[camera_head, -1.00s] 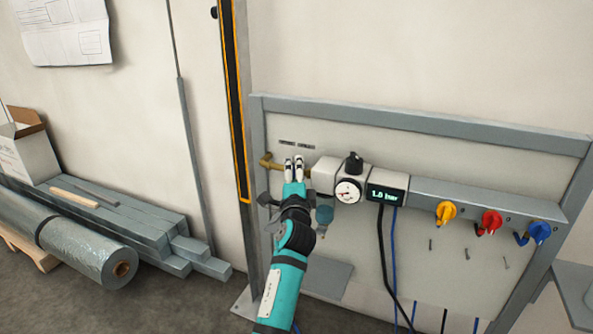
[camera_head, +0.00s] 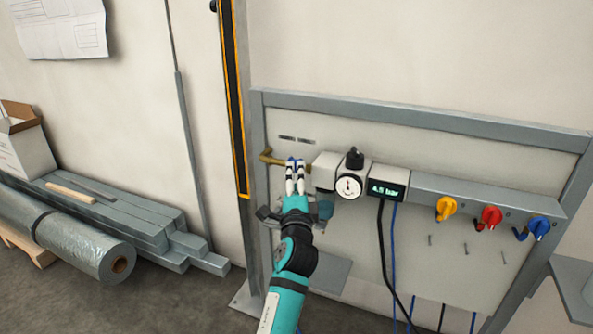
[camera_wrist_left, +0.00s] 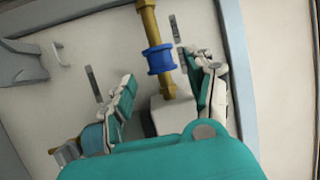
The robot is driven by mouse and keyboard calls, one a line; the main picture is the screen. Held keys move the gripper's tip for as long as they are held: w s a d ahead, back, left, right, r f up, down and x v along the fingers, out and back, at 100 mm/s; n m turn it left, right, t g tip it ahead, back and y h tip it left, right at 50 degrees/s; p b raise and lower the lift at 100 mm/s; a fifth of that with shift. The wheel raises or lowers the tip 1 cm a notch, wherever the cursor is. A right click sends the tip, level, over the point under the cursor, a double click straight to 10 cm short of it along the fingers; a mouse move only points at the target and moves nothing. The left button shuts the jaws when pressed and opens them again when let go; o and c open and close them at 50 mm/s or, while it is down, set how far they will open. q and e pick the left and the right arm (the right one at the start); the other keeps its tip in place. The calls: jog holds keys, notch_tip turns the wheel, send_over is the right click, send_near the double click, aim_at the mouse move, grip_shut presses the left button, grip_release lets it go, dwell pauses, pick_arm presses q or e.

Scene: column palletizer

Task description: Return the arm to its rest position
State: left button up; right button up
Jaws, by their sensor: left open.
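My left arm reaches up from the bottom of the head view to a panel on the wall. My left gripper (camera_head: 295,166) is open at the brass pipe (camera_head: 268,157), left of the white regulator block. In the left wrist view, a blue collar (camera_wrist_left: 159,59) sits around the brass pipe (camera_wrist_left: 149,22). The open fingers of the left gripper (camera_wrist_left: 165,92) stand on both sides of the pipe, with nothing held between them. My right gripper is not in view.
A round gauge (camera_head: 349,187) and a display (camera_head: 388,190), reading about 4.5 bar, are right of the gripper. A foil roll (camera_head: 75,240) and grey beams (camera_head: 120,218) lie at left.

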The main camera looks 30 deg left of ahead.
pick_arm(q)
jog(key=shift+v, duration=1.15)
jog(key=s+d+f+n+g+h, duration=0.2)
jog(key=s+d+f+g, duration=0.15)
jog(key=f, duration=0.85)
jog(key=s+d+f+n+g+h, duration=0.1)
jog(key=s+d+f+g+h, duration=0.3)
jog(key=f, duration=0.9)
jog(key=s+f+n+g+h, duration=0.15)
jog(key=s+f, duration=0.35)
jog(key=f, duration=0.7)
jog(key=s+d+f+n+g+h, duration=0.1)
jog(key=s+d+f+n+g, duration=0.15)
jog(key=s+f, duration=0.75)
jog(key=s+d+f+n+g+h, duration=0.2)
jog(key=s+f+g, duration=0.35)
jog(key=s, duration=0.85)
jog(key=s+a+f+p, duration=0.1)
jog(key=s+a+p, duration=0.1)
jog(key=s+p, duration=1.4)
jog(key=shift+s+a+t, duration=0.15)
jog(key=shift+s+t, duration=0.15)
jog(key=shift+s, duration=0.25)
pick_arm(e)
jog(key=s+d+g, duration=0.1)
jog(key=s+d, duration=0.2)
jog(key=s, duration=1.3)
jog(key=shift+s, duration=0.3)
